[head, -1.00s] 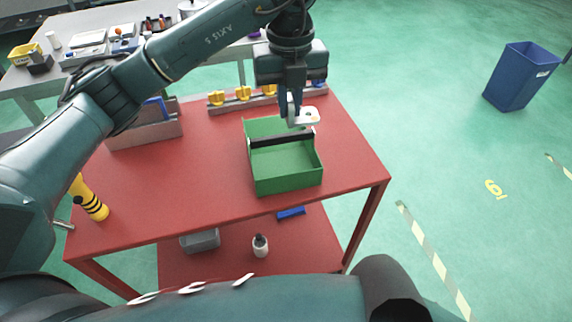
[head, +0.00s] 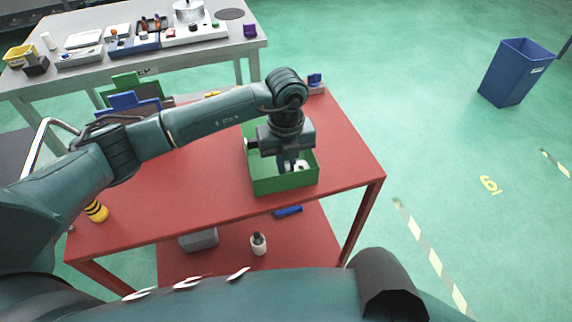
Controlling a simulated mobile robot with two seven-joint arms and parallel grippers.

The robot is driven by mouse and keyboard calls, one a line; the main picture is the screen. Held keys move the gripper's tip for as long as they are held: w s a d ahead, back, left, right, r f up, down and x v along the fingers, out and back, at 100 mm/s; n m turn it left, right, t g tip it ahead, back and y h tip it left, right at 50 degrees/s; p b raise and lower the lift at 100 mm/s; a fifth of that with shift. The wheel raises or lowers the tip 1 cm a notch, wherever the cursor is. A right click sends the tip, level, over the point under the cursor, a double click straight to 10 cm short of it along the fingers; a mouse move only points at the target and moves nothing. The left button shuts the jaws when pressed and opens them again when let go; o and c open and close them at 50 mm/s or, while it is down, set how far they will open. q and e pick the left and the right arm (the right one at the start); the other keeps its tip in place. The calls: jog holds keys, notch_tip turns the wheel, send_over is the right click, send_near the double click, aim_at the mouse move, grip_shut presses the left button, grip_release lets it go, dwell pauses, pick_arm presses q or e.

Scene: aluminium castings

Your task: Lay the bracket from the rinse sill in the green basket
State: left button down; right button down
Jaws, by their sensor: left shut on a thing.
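The green basket (head: 286,184) stands on the red table, near its right end. My left gripper (head: 289,167) reaches down into the basket and is shut on the bracket (head: 303,165). The bracket is a small pale metal piece; only part of it shows beside the fingers, inside the basket walls. I cannot tell whether it touches the basket floor. The gripper body hides much of the basket's inside. My right gripper is not in view.
The red table (head: 180,195) has clear room left of the basket. A yellow and black-banded object (head: 96,211) stands at its left edge. Blue and green panels (head: 130,102) stand at the back left. A blue bin (head: 512,75) stands on the floor at right.

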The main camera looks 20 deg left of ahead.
pick_arm(q)
jog(key=shift+f, duration=0.85)
